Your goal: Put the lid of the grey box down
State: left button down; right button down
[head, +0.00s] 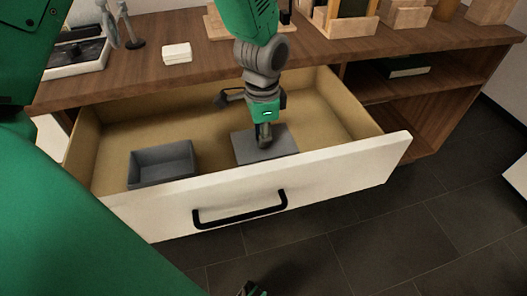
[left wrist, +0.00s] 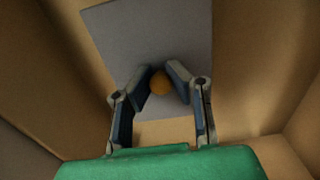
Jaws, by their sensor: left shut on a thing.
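The grey box (head: 163,165) stands open in the left front part of the pulled-out drawer, and its visible inside looks empty. Its flat grey lid (head: 280,145) is level in the drawer, to the right of the box and apart from it. I cannot tell whether the lid touches the drawer floor. My left gripper (head: 264,138) points down over the lid. In the left wrist view, its fingers (left wrist: 162,82) are closed around the round orange-brown knob (left wrist: 161,86) of the lid (left wrist: 150,35). A small dark part at the bottom edge of the head view may be my right gripper (head: 250,289).
The drawer's white front (head: 330,175) with a black handle (head: 240,209) stands out from the wooden cabinet. The drawer floor is clear behind the box. A book (head: 405,68) lies on the right shelf.

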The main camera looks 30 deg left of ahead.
pick_arm(q)
jog(key=shift+d+f, duration=0.15)
jog(key=shift+f, duration=0.35)
notch_tip(320, 180, down, 2)
jog(key=shift+f+b, duration=0.15)
jog(key=shift+b, duration=0.55)
jog(key=shift+f, duration=0.35)
jog(key=shift+a+r, duration=0.1)
jog(key=shift+a, duration=0.25)
jog(key=c, duration=1.6)
grip_release()
jog(key=shift+o, duration=0.2)
jog(key=shift+d, duration=0.1)
jog(key=shift+d+r, duration=0.1)
jog(key=shift+r, duration=0.15)
notch_tip(320, 180, up, 12)
jog(key=p, duration=0.5)
jog(key=shift+f, duration=0.25)
